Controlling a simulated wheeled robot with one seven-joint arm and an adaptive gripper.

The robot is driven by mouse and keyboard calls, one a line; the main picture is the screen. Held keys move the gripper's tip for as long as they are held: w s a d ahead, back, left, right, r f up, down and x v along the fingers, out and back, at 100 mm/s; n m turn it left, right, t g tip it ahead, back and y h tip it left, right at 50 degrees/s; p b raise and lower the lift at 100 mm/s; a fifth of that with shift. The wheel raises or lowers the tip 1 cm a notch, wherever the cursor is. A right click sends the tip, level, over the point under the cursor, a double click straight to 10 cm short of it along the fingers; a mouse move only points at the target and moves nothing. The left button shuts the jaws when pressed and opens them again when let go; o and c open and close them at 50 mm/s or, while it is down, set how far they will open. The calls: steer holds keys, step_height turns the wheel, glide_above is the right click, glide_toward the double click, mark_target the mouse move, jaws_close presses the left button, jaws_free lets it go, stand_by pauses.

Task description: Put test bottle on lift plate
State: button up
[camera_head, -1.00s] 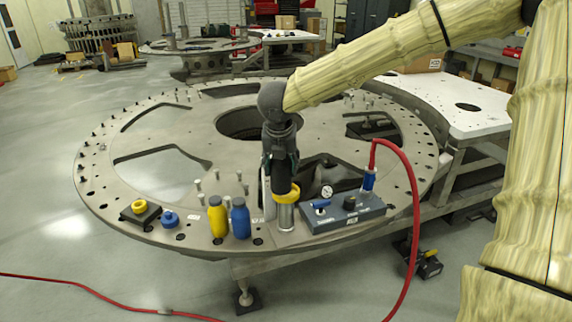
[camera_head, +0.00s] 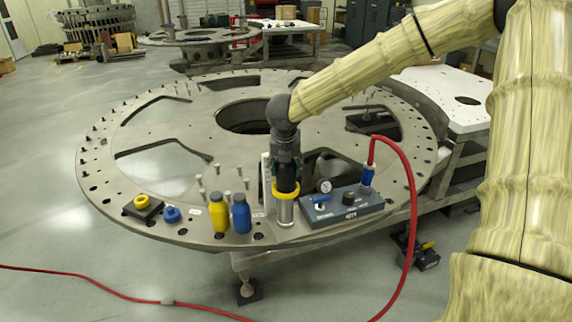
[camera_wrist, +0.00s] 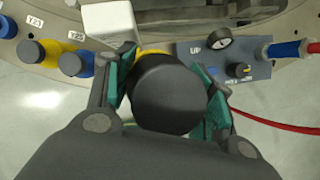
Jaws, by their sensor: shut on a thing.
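My gripper (camera_head: 287,172) points down and is shut on a dark, black-topped cylinder, which I take to be the test bottle (camera_wrist: 172,90). In the wrist view the teal fingers clasp it from both sides. The lift plate's top face is hidden by the bottle and fingers. I cannot tell whether the bottle touches it.
A grey control box (camera_head: 345,205) with a gauge stands close right, with a red hose (camera_head: 412,190) arching from it. A yellow bottle (camera_head: 219,212) and a blue bottle (camera_head: 241,214) stand left. A pale upright block (camera_head: 266,172) is close behind left. Several pins stand on the turret plate (camera_head: 180,118).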

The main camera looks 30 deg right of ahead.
steer(key=shift+f, duration=0.1)
steer(key=o, duration=1.4)
steer(key=shift+b+v, duration=1.1)
steer(key=shift+v, duration=5.05)
